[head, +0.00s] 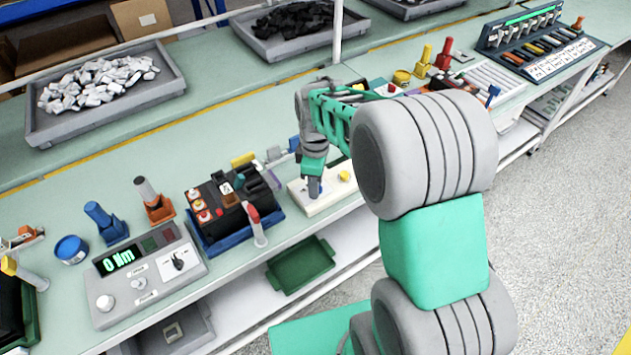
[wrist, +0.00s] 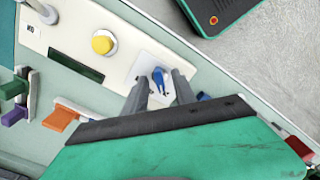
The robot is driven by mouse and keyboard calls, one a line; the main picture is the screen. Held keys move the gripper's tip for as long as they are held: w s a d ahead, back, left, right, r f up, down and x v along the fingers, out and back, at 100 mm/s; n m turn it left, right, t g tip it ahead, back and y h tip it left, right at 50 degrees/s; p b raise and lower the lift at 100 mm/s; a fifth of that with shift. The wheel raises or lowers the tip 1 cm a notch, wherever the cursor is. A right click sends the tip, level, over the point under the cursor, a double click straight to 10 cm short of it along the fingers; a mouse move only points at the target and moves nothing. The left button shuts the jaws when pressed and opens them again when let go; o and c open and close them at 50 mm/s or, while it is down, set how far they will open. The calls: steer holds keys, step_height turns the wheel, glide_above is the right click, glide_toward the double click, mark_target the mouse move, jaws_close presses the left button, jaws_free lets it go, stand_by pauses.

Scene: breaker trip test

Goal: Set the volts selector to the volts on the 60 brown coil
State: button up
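The volts selector looks to be the small blue pointer knob (wrist: 158,76) on a white plate of a cream box (wrist: 60,20). The box (head: 325,203) also shows in the head view, at the bench's front edge. My gripper (wrist: 160,84) points down at the knob with its two grey fingers apart, one on each side of it. I cannot tell whether they touch it. In the head view my gripper (head: 314,188) is low over the box and hides the knob. No coil marked 60 can be made out.
The box carries a yellow button (wrist: 103,42) and a dark window (wrist: 76,67). In the head view a black battery-like unit in a blue tray (head: 228,236) stands left of my gripper. A grey tester reading 0 Nm (head: 104,303) is farther left. A green bin (head: 300,264) sits below.

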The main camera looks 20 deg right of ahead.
steer(key=shift+c, duration=0.4)
jaws_close()
